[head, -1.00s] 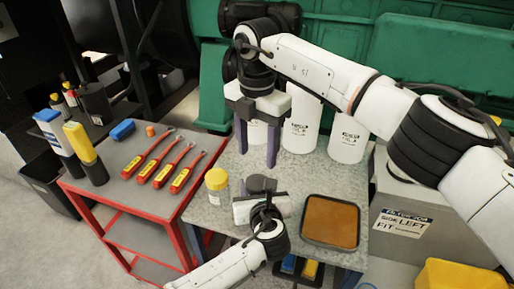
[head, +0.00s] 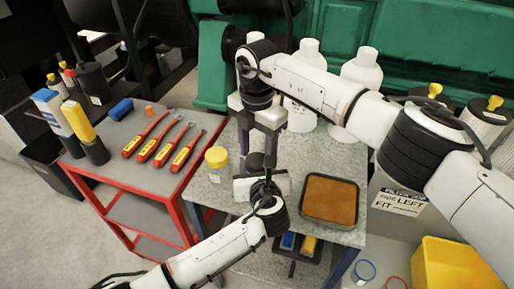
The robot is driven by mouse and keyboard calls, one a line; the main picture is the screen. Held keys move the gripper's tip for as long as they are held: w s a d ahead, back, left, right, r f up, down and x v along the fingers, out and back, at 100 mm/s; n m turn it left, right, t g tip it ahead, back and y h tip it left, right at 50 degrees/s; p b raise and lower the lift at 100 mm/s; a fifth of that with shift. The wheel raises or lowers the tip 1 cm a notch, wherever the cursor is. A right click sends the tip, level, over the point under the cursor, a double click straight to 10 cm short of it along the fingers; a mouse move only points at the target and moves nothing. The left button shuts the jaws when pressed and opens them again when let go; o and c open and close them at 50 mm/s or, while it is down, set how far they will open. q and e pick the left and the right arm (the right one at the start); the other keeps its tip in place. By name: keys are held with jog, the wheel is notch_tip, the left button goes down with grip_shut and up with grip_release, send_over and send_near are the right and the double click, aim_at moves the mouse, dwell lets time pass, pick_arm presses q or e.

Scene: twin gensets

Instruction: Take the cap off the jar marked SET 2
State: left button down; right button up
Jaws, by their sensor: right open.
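A small jar with a yellow lid (head: 216,158) stands on the grey metal table (head: 213,194); no SET 2 marking is readable. My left gripper (head: 258,176) is over the table, right of that jar, its fingers hidden. A dark round piece (head: 257,160) shows just beyond it; I cannot tell whether it is a cap or whether the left gripper holds it. My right gripper (head: 256,160) is open, pointing down, with its two dark fingers on either side of the dark piece; contact cannot be told.
White bottles (head: 361,78) stand at the table's back, partly behind my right arm. An orange-brown tray (head: 330,200) is at the right. A red cart (head: 188,190) at left carries several red-handled tools (head: 147,137). A yellow bin (head: 452,265) is at lower right.

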jog(key=shift+c, duration=0.4)
jog(key=c, duration=0.9)
